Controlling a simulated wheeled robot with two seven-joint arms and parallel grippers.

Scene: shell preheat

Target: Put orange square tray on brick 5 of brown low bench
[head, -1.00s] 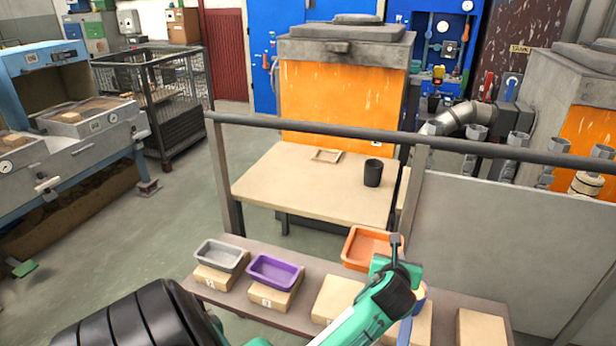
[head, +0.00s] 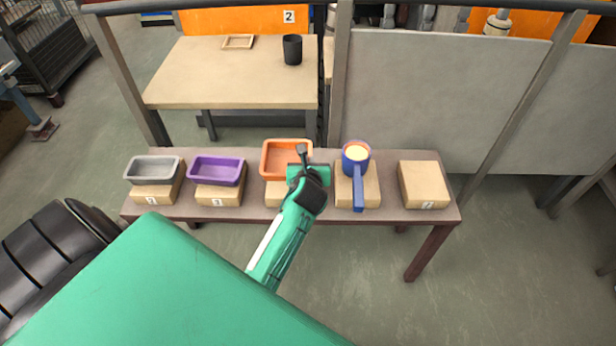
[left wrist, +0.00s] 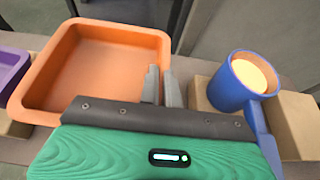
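The orange square tray (head: 268,166) is over the middle brick (head: 277,194) of the brown low bench (head: 320,211). It looks raised a little off that brick, but the gap is hard to judge. My left gripper (head: 303,158) is at the tray's right wall. In the left wrist view the two fingers (left wrist: 161,88) stand close together with the right wall of the tray (left wrist: 95,68) between them. Brick 5 (head: 424,183), at the bench's right end, is bare; its label is too small to read surely. My right gripper is not in view.
A blue pan (head: 357,160) with pale contents stands on the brick between the orange tray and brick 5, its handle toward me. A purple tray (head: 217,170) and a grey tray (head: 154,170) sit on the left bricks. A rail and grey panel (head: 440,100) stand behind.

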